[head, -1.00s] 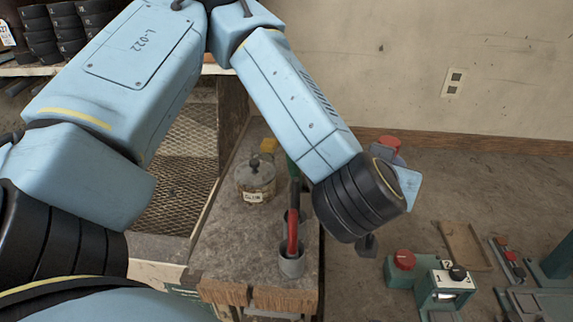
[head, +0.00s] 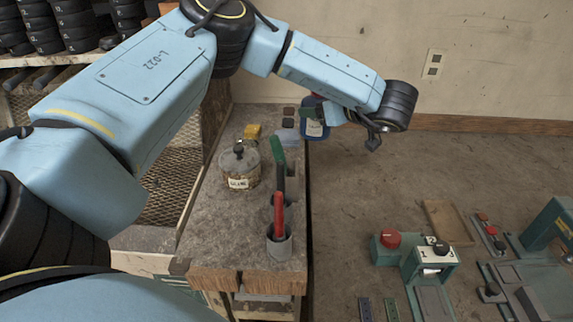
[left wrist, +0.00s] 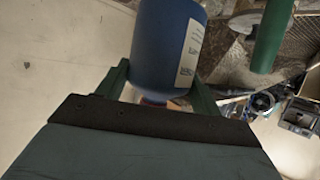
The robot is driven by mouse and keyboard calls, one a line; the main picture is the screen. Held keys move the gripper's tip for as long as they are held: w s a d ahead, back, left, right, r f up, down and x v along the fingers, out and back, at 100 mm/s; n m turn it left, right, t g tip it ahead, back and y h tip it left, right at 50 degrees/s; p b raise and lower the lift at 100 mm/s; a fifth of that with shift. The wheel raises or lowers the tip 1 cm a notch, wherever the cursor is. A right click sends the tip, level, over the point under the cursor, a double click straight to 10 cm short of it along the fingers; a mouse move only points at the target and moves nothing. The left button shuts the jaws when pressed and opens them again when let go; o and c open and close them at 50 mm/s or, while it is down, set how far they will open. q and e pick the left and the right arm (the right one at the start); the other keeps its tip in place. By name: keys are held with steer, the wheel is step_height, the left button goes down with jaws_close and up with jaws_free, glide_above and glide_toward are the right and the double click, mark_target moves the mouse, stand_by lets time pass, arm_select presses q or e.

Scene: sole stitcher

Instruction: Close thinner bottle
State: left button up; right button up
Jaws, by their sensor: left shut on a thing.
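The blue thinner bottle (head: 315,128) with a white label shows at the far end of the workbench, partly hidden by my left arm. In the left wrist view the same bottle (left wrist: 163,50) lies between the two green fingers. My left gripper (left wrist: 160,85) is shut on it. A little red (left wrist: 150,102) shows between the bottle and the palm; whether it is a cap, and how it is seated, cannot be told. In the head view the fingers are mostly hidden behind the arm. My right gripper is in neither current view.
A machine with a red knob (head: 390,238) stands at lower right.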

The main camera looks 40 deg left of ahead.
arm_select(q)
steer(key=s+a+f+n+g, duration=0.1)
steer(key=a+f+n+g, duration=0.1)
steer(key=a+n+g, duration=0.4)
steer(key=shift+s+a+g+h, duration=0.15)
steer(key=shift+a+g+h, duration=0.15)
steer(key=shift+a+g, duration=0.45)
steer(key=shift+a, duration=0.15)
step_height(320, 180, down, 6)
steer(key=b, duration=0.2)
steer(key=shift+f, duration=0.1)
steer(key=shift+f+b, duration=0.3)
steer(key=shift+f, duration=1.55)
steer(key=shift+f, duration=0.1)
steer(key=o, duration=1.9)
